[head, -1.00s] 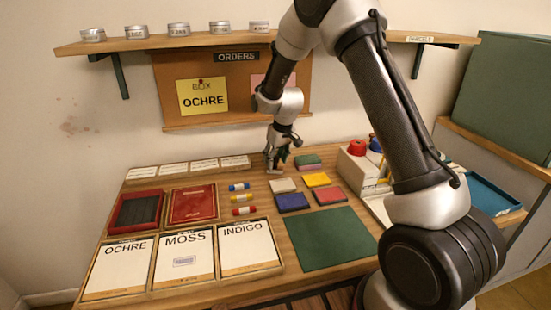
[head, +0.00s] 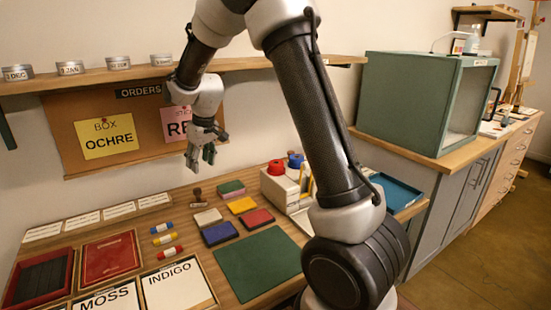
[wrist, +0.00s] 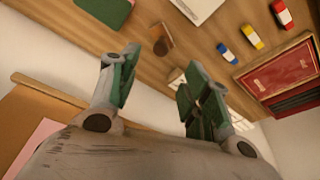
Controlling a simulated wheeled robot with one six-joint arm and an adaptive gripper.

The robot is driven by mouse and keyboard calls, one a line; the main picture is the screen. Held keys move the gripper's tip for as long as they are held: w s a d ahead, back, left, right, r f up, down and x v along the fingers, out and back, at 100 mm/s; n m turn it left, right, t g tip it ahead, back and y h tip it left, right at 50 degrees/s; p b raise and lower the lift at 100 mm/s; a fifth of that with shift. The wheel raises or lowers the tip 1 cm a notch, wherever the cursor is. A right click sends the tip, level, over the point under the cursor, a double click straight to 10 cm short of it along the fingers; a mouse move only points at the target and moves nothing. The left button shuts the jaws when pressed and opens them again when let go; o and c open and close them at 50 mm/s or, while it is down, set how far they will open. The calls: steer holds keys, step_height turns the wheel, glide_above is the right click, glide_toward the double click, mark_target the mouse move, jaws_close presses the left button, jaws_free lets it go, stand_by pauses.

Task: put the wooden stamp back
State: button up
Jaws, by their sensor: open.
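The wooden stamp (head: 198,197) stands upright on the table, behind the white pad and left of the green-topped pad. It also shows in the wrist view (wrist: 162,40), beyond and between my fingertips. My gripper (head: 201,166) is open and empty, above the stamp and apart from it. Its two green-padded fingers are spread in the wrist view (wrist: 157,70).
Ink pads in white, yellow, blue (head: 220,233) and red lie in front of the stamp. A green mat (head: 258,267) lies nearer. A pale box with red and blue knobs (head: 281,187) stands to the right. The orders board (head: 70,150) and shelf (head: 100,76) are behind.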

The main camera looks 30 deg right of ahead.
steer(key=s+d+r+m, duration=0.1)
steer(key=s+d+r, duration=0.3)
steer(key=s+r, duration=0.3)
steer(key=s+d+r+m, duration=0.1)
steer(key=s+d+r, duration=0.35)
steer(key=s, duration=0.35)
steer(key=s+d+m, duration=0.1)
steer(key=s+d, duration=0.1)
steer(key=s, duration=0.9)
steer(key=s+d+r+m+t+h, duration=0.1)
steer(key=s+d, duration=0.1)
steer(key=s, duration=0.9)
steer(key=shift+s+d+r, duration=0.15)
steer(key=shift+d, duration=0.2)
